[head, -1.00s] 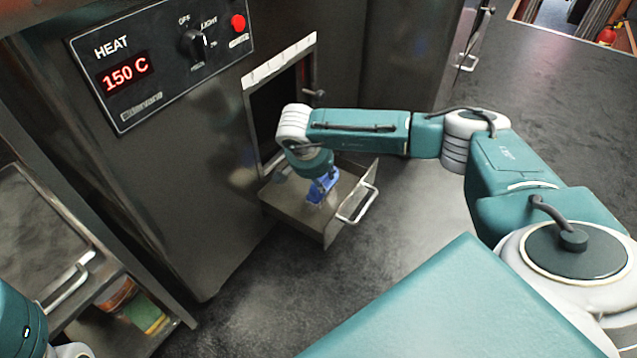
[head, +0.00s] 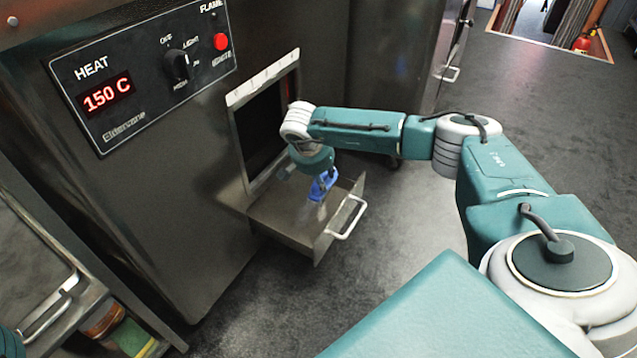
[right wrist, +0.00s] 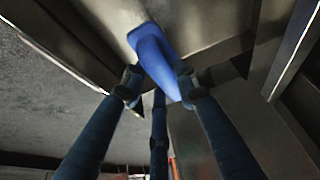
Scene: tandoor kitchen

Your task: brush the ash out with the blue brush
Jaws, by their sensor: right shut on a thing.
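The blue brush (head: 322,186) is held in my right gripper (head: 324,180) over the open metal ash drawer (head: 283,222) in the head view. In the right wrist view, the fingers of my right gripper (right wrist: 160,88) are closed around the blue brush (right wrist: 152,48), with bare metal beyond it. A pale grey patch shows on the drawer floor below the brush; I cannot tell for sure whether it is ash. Whether the bristles touch the floor is hidden. My left gripper is out of view; only a bit of my left arm shows at the lower left edge.
The drawer's handle (head: 347,218) faces the front right. The dark oven opening (head: 265,130) is behind the drawer. A control panel (head: 143,75) reads 150 C. A steel cart with a shelf (head: 98,325) stands at the lower left. Floor right of the drawer is clear.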

